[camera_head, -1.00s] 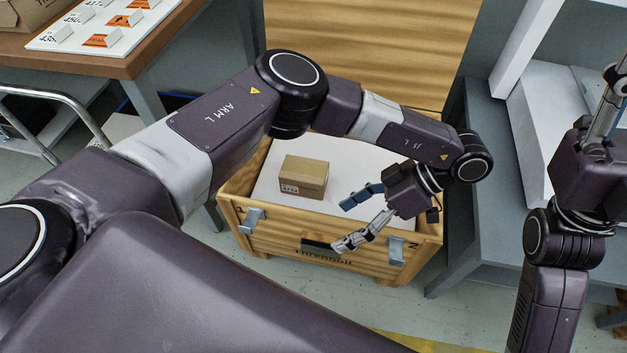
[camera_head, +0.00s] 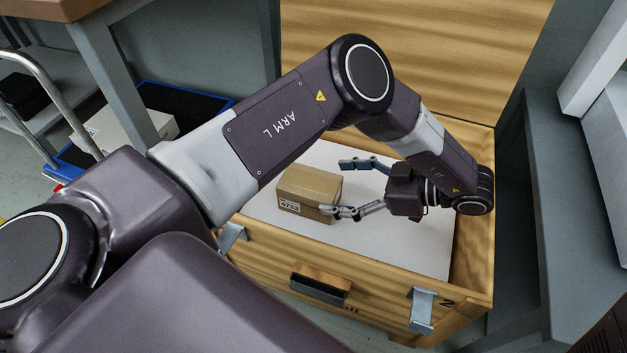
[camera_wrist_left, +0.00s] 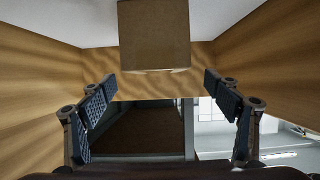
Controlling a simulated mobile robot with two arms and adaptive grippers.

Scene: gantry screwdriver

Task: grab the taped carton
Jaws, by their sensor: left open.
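The taped carton (camera_head: 309,190) is a small brown box with a white label on its front. It sits on the pale floor of an open wooden crate (camera_head: 375,290). My left gripper (camera_head: 342,188) is open inside the crate, just right of the carton. Its fingers point left towards the box, and one fingertip appears close to the carton's right front edge; I cannot tell whether it touches. In the left wrist view the carton (camera_wrist_left: 154,36) shows at top centre, beyond the gap between the two spread fingers (camera_wrist_left: 160,90). My right gripper is not in view.
The crate's raised lid (camera_head: 410,60) stands behind, and its walls surround the gripper. Metal latches (camera_head: 422,308) and a dark handle (camera_head: 320,288) are on the front wall. A grey bench (camera_head: 575,200) stands right; a table (camera_head: 100,60) and a cart stand left.

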